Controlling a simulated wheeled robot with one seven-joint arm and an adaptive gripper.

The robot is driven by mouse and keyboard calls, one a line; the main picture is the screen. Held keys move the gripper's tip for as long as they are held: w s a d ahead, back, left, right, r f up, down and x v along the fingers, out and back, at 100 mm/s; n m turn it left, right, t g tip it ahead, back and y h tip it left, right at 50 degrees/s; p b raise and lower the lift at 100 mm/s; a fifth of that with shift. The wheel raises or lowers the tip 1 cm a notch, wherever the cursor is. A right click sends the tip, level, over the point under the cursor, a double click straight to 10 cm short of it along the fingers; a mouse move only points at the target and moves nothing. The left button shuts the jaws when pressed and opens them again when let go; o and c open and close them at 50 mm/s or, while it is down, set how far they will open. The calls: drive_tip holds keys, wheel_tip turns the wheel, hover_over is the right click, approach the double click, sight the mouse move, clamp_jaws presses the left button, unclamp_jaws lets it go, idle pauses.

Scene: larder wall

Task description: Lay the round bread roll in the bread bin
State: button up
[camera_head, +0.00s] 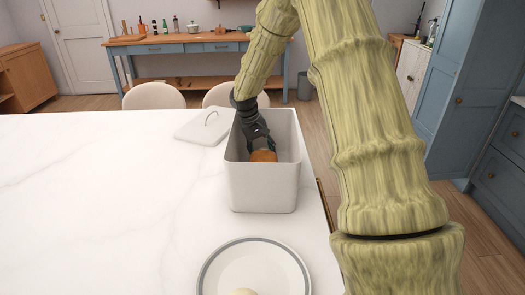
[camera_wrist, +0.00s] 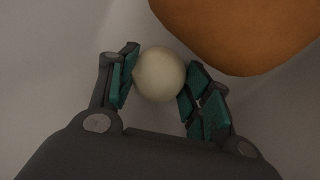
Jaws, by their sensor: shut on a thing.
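The bread bin (camera_head: 262,188) is a light grey, open-topped box on the white table, near its right edge. My gripper (camera_head: 262,149) reaches down inside it. In the wrist view my gripper (camera_wrist: 158,82) is shut on a pale, smooth round ball (camera_wrist: 158,73), which I take to be the round bread roll. The head view hides this ball. A larger orange-brown rounded thing (camera_head: 263,156), looking like bread, is inside the bin. It also fills the upper right of the wrist view (camera_wrist: 235,30), close beside the ball. Whether the ball touches the bin floor is unclear.
A grey-rimmed white plate (camera_head: 211,275) stands in front of the bin, with a pale rounded thing (camera_head: 243,292) cut off by the picture edge. A flat lid with a handle (camera_head: 200,130) lies left of the bin. The table's left side is clear.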

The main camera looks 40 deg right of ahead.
drive_tip(key=shift+s+r, duration=0.1)
drive_tip(key=o, duration=1)
drive_tip(key=b+v, duration=0.1)
drive_tip(key=v, duration=0.6)
drive_tip(key=shift+r, duration=0.25)
drive_tip(key=shift+a, duration=0.1)
